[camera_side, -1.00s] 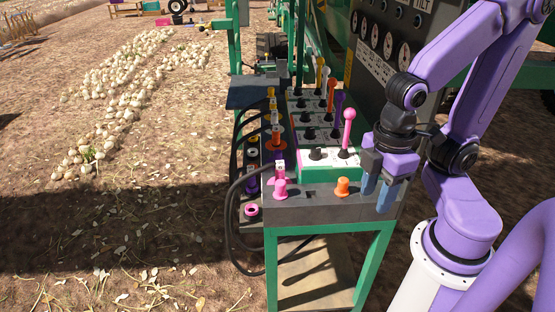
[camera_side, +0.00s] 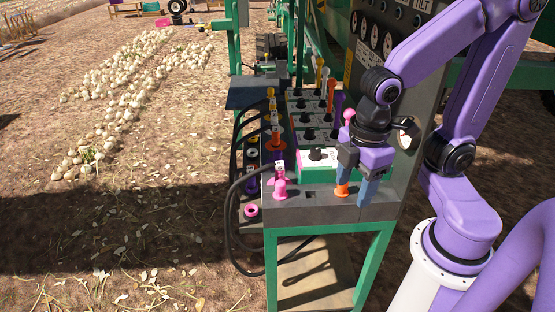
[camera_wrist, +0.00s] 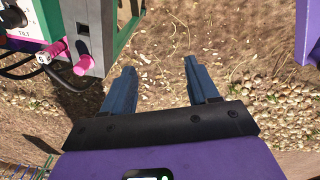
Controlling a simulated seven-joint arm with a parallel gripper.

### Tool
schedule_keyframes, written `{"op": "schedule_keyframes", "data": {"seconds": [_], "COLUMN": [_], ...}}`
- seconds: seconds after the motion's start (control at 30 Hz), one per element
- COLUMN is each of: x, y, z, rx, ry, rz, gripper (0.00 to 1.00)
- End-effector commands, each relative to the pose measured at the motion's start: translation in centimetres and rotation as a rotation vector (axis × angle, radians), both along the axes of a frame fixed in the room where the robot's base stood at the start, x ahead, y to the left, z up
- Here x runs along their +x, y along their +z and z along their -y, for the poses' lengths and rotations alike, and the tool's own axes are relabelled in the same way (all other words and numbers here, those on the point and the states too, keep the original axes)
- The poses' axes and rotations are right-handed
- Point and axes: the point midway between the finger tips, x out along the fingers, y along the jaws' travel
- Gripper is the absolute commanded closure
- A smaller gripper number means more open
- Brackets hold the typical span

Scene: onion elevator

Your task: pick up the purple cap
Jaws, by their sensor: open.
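No purple cap stands out clearly. A small dark purple part (camera_side: 252,184) shows among the connectors at the left of the console in the side view, too small to make out. A pink cap (camera_side: 280,190) stands on the console's front ledge and also shows in the wrist view (camera_wrist: 84,65). An orange cap (camera_side: 342,190) stands to its right, partly covered by a blue finger in the side view. My gripper (camera_side: 355,190) is open at the ledge's right part. In the wrist view its fingers (camera_wrist: 159,67) are apart with only ground seen between them.
The grey console ledge (camera_side: 310,212) sits on a green frame (camera_side: 388,250). Levers with coloured knobs rise behind it. Black cables (camera_side: 231,225) loop at the left. A pink ring (camera_side: 251,211) lies low on the left side. Open ground with onions (camera_side: 120,100) is farther left.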

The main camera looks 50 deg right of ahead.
Motion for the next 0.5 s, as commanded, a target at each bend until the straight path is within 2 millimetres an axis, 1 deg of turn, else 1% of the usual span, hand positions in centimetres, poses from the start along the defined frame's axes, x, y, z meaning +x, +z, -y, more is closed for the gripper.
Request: {"op": "schedule_keyframes", "data": {"seconds": [0.03,0.13,0.27,0.3,0.37,0.4,0.47,0.5], "x": [1.9,5.6,10.6,12.1,14.4,15.9,18.1,19.6], "y": [0.0,0.2,0.1,0.0,-0.1,-0.2,-0.4,-0.6], "z": [-0.4,-0.8,-0.6,-0.4,0.0,0.4,1.1,1.7], "rx": [-0.015,-0.048,-0.098,-0.116,-0.142,-0.161,-0.189,-0.209], "ry": [0.028,0.103,0.203,0.234,0.28,0.31,0.355,0.385], "rz": [0.013,0.038,0.063,0.068,0.074,0.076,0.075,0.075], "gripper": [0.41,0.41,0.41,0.41,0.41,0.41,0.41,0.41]}}
